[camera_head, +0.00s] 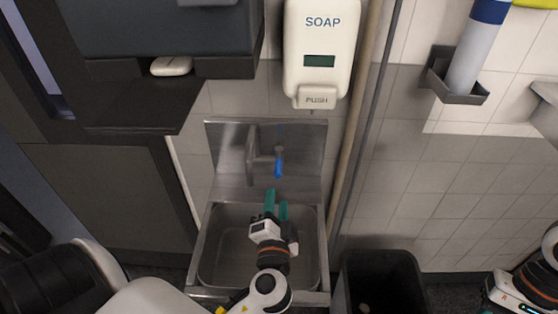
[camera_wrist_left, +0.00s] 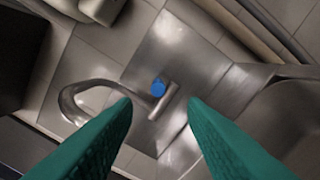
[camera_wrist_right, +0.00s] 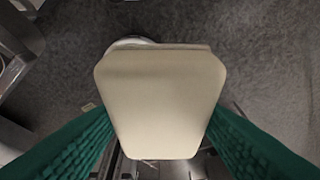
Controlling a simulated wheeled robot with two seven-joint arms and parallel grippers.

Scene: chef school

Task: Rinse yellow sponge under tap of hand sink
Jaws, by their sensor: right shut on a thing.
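The steel hand sink (camera_head: 212,262) stands against the tiled wall. Its tap (camera_head: 262,165) has a blue-tipped part (camera_head: 278,168) above the basin. My left gripper (camera_head: 277,207) is over the basin, below and in front of the tap, open and empty. In the left wrist view the tap's blue cap (camera_wrist_left: 158,88) shows beyond and between the spread green fingers, apart from them. My right gripper (camera_wrist_right: 162,118) is shut on a pale cream-yellow block that looks like the yellow sponge (camera_wrist_right: 160,100), held above the grey floor. The head view does not show this sponge.
A soap dispenser (camera_head: 320,50) hangs on the wall above right of the sink. A dark bin (camera_head: 350,285) stands right of the sink. A dark cabinet (camera_head: 110,190) is at the left. A wall holder (camera_head: 455,90) with a blue-and-white cylinder is at the upper right.

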